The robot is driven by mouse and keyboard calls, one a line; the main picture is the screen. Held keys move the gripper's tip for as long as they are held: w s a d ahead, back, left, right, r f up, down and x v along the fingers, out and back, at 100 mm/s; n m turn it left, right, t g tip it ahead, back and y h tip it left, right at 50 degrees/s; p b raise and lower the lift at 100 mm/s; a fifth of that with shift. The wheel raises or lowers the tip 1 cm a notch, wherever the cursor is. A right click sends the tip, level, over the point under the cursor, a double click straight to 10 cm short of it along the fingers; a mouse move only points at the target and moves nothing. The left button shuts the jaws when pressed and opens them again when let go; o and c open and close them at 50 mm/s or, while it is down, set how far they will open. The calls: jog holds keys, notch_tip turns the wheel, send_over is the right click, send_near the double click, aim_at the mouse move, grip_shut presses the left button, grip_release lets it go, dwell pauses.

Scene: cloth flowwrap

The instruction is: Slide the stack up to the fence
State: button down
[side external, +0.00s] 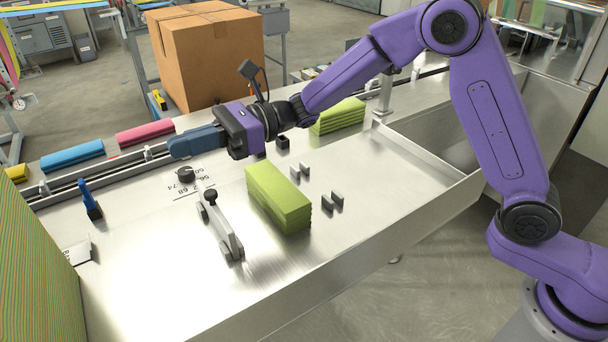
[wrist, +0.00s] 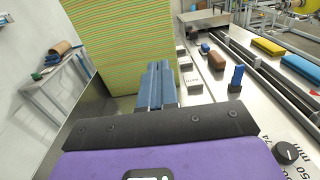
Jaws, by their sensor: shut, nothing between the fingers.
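The green stack (side external: 278,197) of folded cloths lies on the steel table in the side view. A grey bar (side external: 220,232), which looks like the fence, stands to its left, with bare table between them. My gripper (side external: 174,148) is shut and empty, with blue fingers pointing left, above the table and behind the bar and stack. Its fingers (wrist: 155,85) show together in the wrist view. The stack and bar are not in the wrist view.
Small upright metal plates (side external: 332,203) stand right of the stack. A second green stack (side external: 338,117) lies behind. A round dial (side external: 186,175), a blue-handled tool (side external: 90,203) and a large striped block (wrist: 124,45) are at left. The front table is clear.

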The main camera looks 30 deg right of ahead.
notch_tip(320, 180, down, 4)
jog(key=f, duration=0.1)
jog(key=d, duration=2)
send_near(264, 192)
jog(key=shift+a, duration=0.6)
jog(key=a, duration=0.8)
jog(key=shift+w+a, duration=0.1)
